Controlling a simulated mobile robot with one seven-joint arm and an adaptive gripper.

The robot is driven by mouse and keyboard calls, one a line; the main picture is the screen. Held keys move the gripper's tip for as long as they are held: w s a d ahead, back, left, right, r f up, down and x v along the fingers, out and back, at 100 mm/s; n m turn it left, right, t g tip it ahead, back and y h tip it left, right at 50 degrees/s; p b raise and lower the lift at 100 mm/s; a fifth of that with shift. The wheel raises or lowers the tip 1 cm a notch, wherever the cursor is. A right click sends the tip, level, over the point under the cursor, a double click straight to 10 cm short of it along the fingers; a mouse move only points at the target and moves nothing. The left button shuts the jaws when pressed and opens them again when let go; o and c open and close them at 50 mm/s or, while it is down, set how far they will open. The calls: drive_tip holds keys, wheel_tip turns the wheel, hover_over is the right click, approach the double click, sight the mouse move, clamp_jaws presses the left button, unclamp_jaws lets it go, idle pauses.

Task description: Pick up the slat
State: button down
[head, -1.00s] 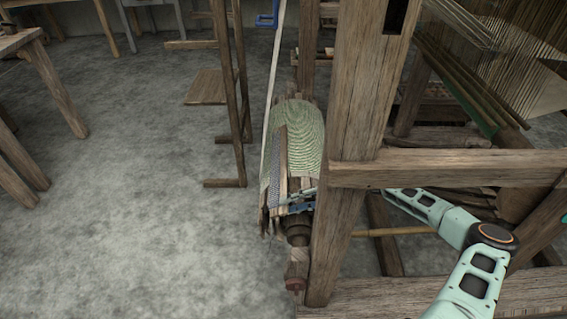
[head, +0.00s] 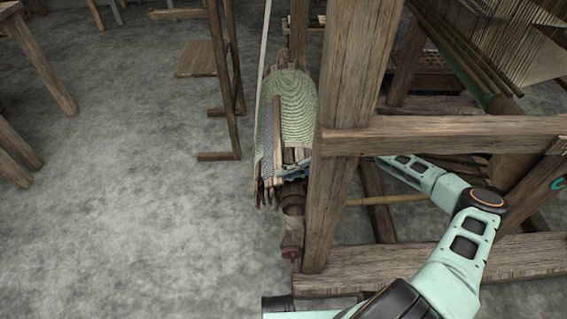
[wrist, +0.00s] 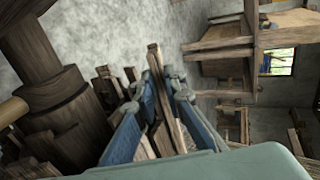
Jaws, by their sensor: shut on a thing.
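The slat (wrist: 156,64) is a narrow wooden strip. In the wrist view it stands between the two blue fingers of my gripper (wrist: 160,88), which are shut on it. Its upper end sticks out past the fingertips. In the head view a slat (head: 277,128) stands upright against the green woven cloth roll (head: 300,108). The blue of my gripper (head: 292,176) shows at its lower right, partly hidden by the loom post. I cannot tell whether the slat is clear of the bundle.
Several other slats (wrist: 108,88) stand close by on the left in the wrist view. A thick loom post (head: 345,150) and crossbeam (head: 440,135) are close to my arm. A thin wooden stand (head: 222,90) is left of the roll. The floor (head: 130,210) at left is open.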

drive_tip(key=d+r+b, duration=0.3)
drive_tip(key=d+b, duration=0.3)
drive_tip(key=d, duration=1.2)
drive_tip(key=shift+r, duration=0.15)
drive_tip(key=shift+a, duration=0.2)
